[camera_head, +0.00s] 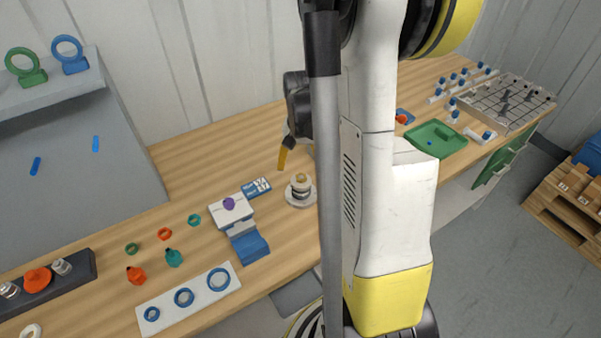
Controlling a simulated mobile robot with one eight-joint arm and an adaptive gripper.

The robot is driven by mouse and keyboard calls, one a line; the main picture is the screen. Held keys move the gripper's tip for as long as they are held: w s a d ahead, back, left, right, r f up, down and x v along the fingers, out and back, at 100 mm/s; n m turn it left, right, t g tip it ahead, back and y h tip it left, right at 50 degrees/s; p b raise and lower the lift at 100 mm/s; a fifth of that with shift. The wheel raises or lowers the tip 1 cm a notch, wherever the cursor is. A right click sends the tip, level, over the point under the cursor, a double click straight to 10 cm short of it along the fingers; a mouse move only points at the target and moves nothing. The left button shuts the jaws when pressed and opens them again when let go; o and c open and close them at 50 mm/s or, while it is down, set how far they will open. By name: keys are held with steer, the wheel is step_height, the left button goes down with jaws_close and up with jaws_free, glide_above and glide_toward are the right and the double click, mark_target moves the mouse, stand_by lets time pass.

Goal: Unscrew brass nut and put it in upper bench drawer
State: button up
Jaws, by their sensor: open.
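A small fixture (300,194) with a round pale flange stands on the wooden bench, left of my arm. A small brass-coloured piece, which looks like the brass nut (300,178), sits on top of it. My gripper (284,158) hangs above and slightly left of the fixture, apart from it. One yellow fingertip shows; the rest is partly hidden behind my arm. It is open, and I see nothing held. A green drawer front (497,168) shows under the bench's right end; I cannot tell which drawer is the upper one.
Left of the fixture stand a white-and-blue block (237,224), a white plate with blue rings (185,297) and small coloured fittings. A green tray (436,138) and a gridded rack (507,102) are at the right. A pallet (572,197) stands on the floor at far right.

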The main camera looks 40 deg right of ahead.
mark_target(301, 176)
steer(key=m+p, duration=0.1)
steer(key=m, duration=0.6)
steer(key=shift+m, duration=0.3)
step_height(301, 176, down, 3)
steer(key=b, duration=0.3)
steer(key=shift+f+m, duration=0.2)
steer(key=shift+m, duration=0.1)
jaws_close()
